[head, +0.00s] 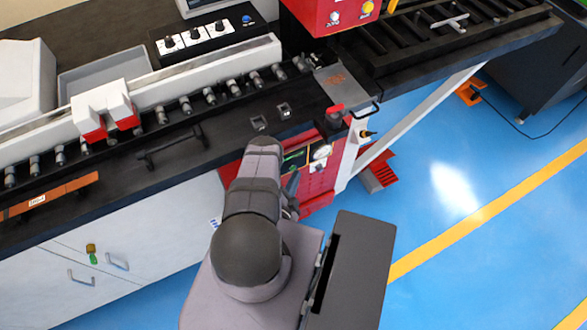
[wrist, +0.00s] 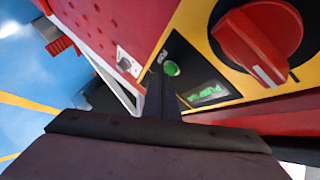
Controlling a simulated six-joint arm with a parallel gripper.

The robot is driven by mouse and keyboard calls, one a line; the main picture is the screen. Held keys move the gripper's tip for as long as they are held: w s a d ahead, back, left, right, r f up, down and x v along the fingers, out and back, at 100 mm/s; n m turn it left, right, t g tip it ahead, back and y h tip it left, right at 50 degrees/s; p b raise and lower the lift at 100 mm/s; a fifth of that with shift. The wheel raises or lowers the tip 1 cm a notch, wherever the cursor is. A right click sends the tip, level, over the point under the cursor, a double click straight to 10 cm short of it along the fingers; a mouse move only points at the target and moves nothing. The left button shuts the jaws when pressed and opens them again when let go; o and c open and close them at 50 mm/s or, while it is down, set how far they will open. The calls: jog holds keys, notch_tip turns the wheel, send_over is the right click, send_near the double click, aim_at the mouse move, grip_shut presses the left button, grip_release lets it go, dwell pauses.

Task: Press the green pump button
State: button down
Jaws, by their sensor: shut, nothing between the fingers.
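The green pump button (wrist: 171,68) shows in the wrist view as a small round green button on a black panel strip. Beside it is a black label (wrist: 208,92) with green lettering that seems to read PUMP. My gripper (wrist: 160,80) is shut and empty, pointing at the panel with its dark fingertips just left of and below the button. I cannot tell whether the tips touch the panel. In the head view my arm hides the button and most of my gripper in front of the red cabinet (head: 318,180).
A large red rotary knob (wrist: 250,45) on a yellow plate stands out right of the button. The black worktop (head: 225,125) overhangs the cabinet front. Blue floor (head: 430,190) lies open at right.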

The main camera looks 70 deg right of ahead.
jog(key=shift+w+d, duration=0.35)
dwell(0.9)
jog(key=shift+s+a, duration=0.1)
dwell(0.3)
jog(key=shift+s+a, duration=0.5)
jog(key=shift+a, duration=0.05)
jog(key=shift+s+a+p, duration=0.5)
jog(key=shift+s+a, duration=1.25)
jog(key=shift+s, duration=0.05)
